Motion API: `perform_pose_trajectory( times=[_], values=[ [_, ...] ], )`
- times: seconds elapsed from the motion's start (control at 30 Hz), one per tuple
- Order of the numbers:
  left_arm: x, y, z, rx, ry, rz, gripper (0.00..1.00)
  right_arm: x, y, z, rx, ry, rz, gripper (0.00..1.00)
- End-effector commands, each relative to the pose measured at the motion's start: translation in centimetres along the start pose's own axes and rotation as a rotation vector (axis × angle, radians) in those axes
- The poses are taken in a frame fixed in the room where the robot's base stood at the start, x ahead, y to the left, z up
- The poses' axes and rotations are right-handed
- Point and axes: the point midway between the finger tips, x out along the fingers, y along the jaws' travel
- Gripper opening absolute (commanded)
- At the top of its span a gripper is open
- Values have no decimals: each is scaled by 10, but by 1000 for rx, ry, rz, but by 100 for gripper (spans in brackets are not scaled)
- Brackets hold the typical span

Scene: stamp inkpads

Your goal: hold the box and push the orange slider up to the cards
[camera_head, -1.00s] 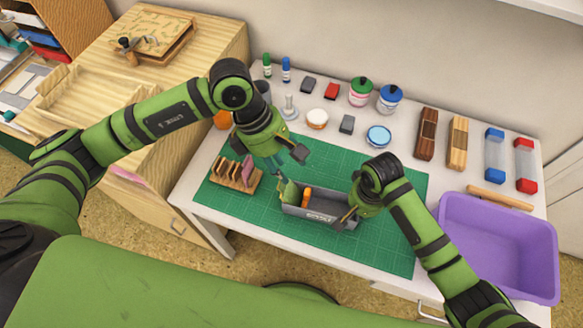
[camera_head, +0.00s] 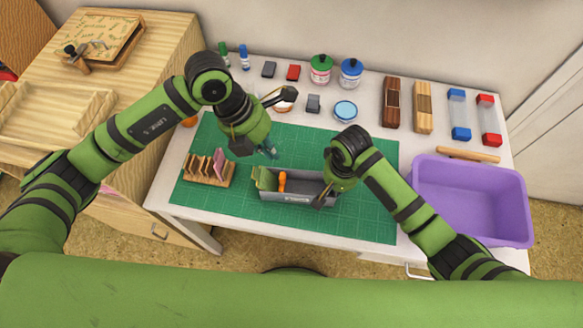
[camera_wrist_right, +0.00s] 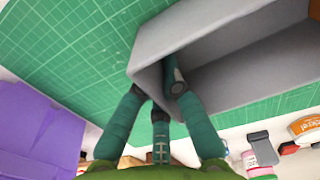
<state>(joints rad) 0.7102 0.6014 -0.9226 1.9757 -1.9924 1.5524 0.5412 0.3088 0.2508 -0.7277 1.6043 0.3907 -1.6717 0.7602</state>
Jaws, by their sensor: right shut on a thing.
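The open grey box (camera_head: 300,194) lies on the green cutting mat. Green cards (camera_head: 264,178) stand at its left end, with the upright orange slider (camera_head: 282,181) just right of them; contact between them is too small to tell. My right gripper (camera_head: 322,192) is shut on the right end wall of the box. The right wrist view shows its teal fingers (camera_wrist_right: 160,88) on both sides of the grey wall (camera_wrist_right: 152,60). My left gripper (camera_head: 262,148) is above the mat behind the cards, apart from the box, with its fingers spread and empty.
A wooden rack with card-like pieces (camera_head: 209,170) stands left of the box. A purple bin (camera_head: 470,200) is at the right. Ink pots (camera_head: 345,110), inkpads and bottles line the back of the table. The mat in front of the box is clear.

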Motion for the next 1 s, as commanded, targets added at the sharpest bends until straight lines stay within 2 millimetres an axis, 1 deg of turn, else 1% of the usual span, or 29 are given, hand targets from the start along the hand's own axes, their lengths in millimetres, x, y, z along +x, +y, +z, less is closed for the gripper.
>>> perform_pose_trajectory(
  times=[0.1, 0.7, 0.8, 0.9, 1.0],
  values=[
    [4, -6, 4, -253, 0, 3, 0, 0, 0, 0, 0, 0, 0, 0],
    [18, -32, 21, -1569, -9, 27, 0, 0, 0, 0, 0, 0, 0, 0],
    [20, -36, 23, -1752, -11, 30, 0, 0, 0, 0, 0, 0, 0, 0],
    [22, -39, 24, -1895, -16, 33, 0, 0, 0, 0, 0, 0, 0, 0],
    [22, -41, 25, -1991, -18, 35, 0, 0, 0, 0, 0, 0, 0, 0]
  ],
)
